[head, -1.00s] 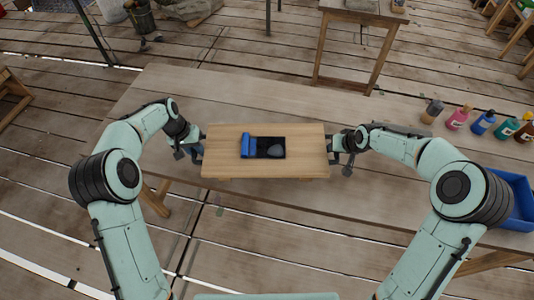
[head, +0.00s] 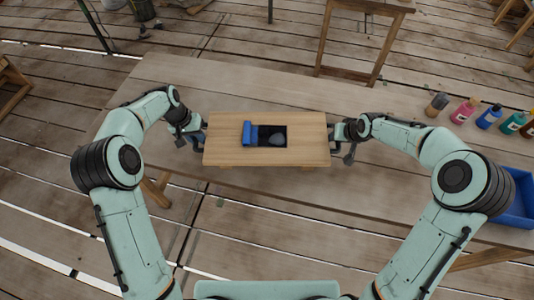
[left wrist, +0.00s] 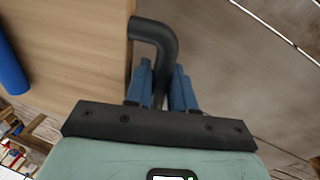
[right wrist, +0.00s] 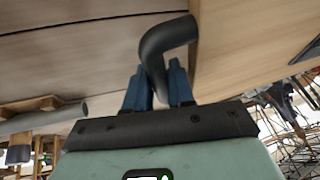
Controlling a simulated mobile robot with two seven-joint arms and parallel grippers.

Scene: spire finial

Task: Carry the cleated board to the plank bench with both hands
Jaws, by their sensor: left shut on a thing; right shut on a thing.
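The cleated board (head: 225,150) is a pale wooden panel with a black handle at each end. It looks roughly level, above the near part of the long plank bench (head: 190,80); I cannot tell the gap beneath it. My left gripper (head: 198,138) is shut on the left handle, a bent black bar (left wrist: 158,35) in the left wrist view. My right gripper (head: 338,134) is shut on the right handle (right wrist: 165,42). On the board lie a blue roll (head: 247,133) and a black recessed patch (head: 263,137) with a grey rounded lump (head: 277,139).
Several paint bottles (head: 464,112) and a blue bin (head: 520,205) stand on the bench's right part. The bench top left of and behind the board is clear. A small wooden table (head: 378,5) stands behind on the plank floor.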

